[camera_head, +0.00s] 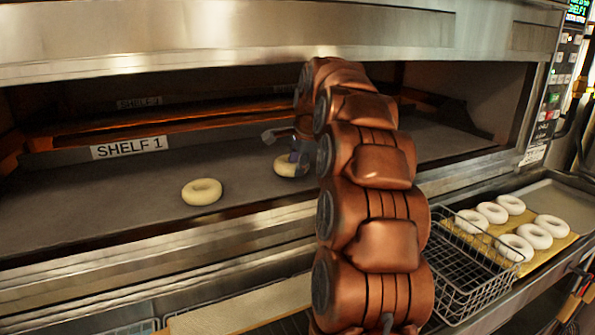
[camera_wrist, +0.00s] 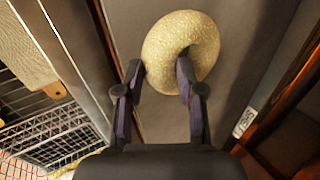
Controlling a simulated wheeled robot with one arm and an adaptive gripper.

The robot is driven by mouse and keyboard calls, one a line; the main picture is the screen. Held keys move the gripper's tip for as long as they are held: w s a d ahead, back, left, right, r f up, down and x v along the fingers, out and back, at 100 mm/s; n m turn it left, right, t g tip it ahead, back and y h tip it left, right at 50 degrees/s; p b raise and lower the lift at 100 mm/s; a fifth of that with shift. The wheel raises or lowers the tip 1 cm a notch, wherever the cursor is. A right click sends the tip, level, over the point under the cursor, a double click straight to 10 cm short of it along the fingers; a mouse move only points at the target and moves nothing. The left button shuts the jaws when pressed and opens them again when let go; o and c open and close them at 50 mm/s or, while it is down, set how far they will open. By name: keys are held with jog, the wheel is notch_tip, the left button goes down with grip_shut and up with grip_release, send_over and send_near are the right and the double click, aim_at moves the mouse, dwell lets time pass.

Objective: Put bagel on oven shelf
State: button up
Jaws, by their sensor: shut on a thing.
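A pale bagel (camera_wrist: 160,45) is between the fingers of my gripper (camera_wrist: 161,72) in the wrist view, with one finger in its hole and the other at its outer edge. In the head view the same bagel (camera_head: 290,167) is over the grey oven shelf (camera_head: 110,205), partly hidden by my gripper (camera_head: 296,158). Whether it touches the shelf I cannot tell. Another bagel (camera_head: 202,191) lies flat on the shelf to the left. The label "SHELF 1" (camera_head: 129,147) is at the back of the shelf.
Several bagels (camera_head: 534,236) lie on a board at the right, beside a wire basket (camera_head: 470,275). The oven's metal upper front (camera_head: 200,40) overhangs the opening. My arm hides part of the shelf. The shelf's left part is clear.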

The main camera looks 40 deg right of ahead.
jog(key=shift+f+p, duration=0.45)
jog(key=shift+f, duration=1)
jog(key=o, duration=1.1)
jog(key=shift+c, duration=0.2)
jog(key=shift+s+r, duration=0.1)
jog(key=shift+r, duration=0.05)
jog(key=b+v, duration=0.2)
jog(key=v, duration=0.9)
jog(key=shift+a+r, duration=0.15)
jog(key=shift+r, duration=0.2)
jog(key=shift+s, duration=0.15)
